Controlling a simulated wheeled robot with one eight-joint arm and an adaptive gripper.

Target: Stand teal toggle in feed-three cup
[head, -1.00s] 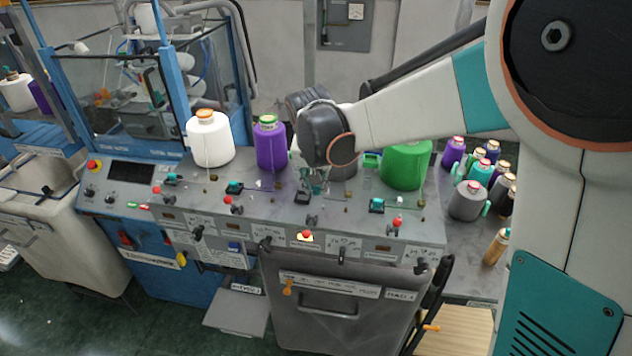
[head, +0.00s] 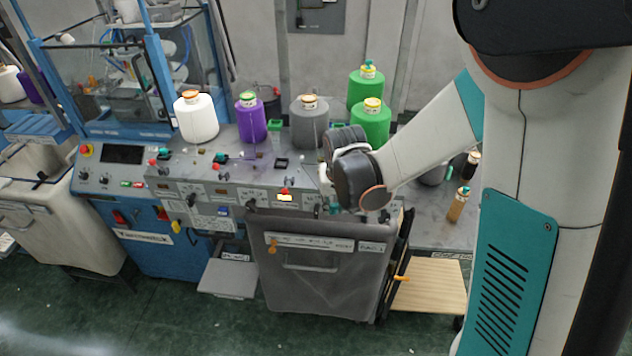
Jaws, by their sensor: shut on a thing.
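My gripper (head: 329,201) is over the front edge of the machine's sloped panel, in front of the grey bin's upper right side. Its jaws are shut on the teal toggle (head: 333,209), of which only a small teal bit shows; its tilt cannot be told. The feed-three cup (head: 282,162) is a small dark square holder on the panel, in front of the grey cone. It looks empty and lies up and left of my gripper, apart from it. Teal toggles stand at the first feed (head: 164,154) and second feed (head: 221,158). My arm hides the panel's right end.
White (head: 196,120), purple (head: 252,123), grey (head: 309,125) and green cones (head: 371,125) stand along the back of the panel.

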